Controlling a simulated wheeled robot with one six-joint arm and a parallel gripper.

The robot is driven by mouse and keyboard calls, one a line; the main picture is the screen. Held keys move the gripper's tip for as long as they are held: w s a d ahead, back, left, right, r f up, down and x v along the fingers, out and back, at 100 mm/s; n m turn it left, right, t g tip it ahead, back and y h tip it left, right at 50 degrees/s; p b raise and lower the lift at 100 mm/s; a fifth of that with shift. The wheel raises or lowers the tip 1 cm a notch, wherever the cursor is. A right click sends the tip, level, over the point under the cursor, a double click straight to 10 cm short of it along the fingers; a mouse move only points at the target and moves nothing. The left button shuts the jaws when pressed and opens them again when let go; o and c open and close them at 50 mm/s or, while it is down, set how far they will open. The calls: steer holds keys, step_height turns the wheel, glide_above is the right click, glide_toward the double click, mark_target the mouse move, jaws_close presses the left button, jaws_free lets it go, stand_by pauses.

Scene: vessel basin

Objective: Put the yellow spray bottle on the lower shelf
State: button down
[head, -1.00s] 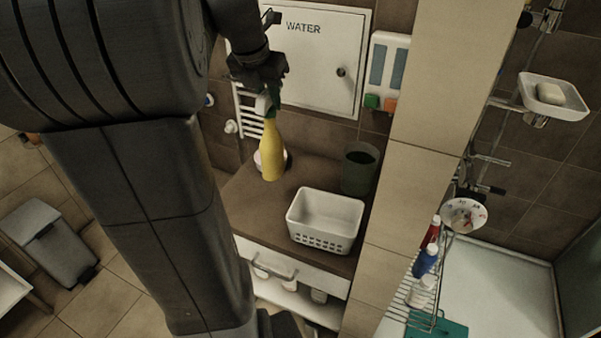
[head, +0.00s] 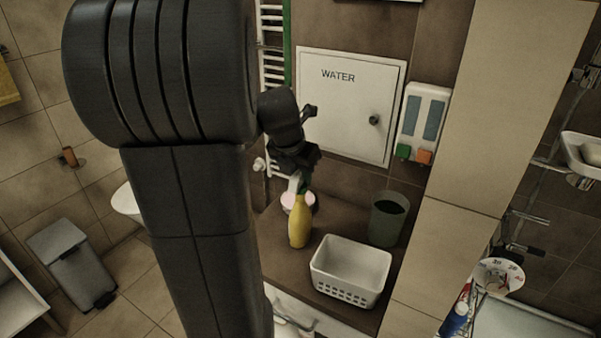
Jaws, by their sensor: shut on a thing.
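The yellow spray bottle (head: 300,222) hangs upright below my gripper (head: 301,172), with its green and white spray head at the jaws. My gripper is shut on the top of the bottle. The bottle appears in front of or over the brown counter (head: 336,226); I cannot tell whether its base touches the counter. The lower shelf is mostly hidden under the counter behind my arm; a few white items (head: 289,327) show at the bottom edge.
A white basket (head: 350,270) and a dark green cup (head: 388,220) stand on the counter to the right of the bottle. A pinkish-white round thing (head: 290,201) is behind the bottle. A WATER cabinet (head: 350,110) and a dispenser (head: 424,120) are on the wall. A tiled pillar (head: 480,140) bounds the right.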

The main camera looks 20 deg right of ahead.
steer(key=c, duration=1.3)
jaws_free()
steer(key=shift+f, duration=0.15)
steer(key=shift+o, duration=0.2)
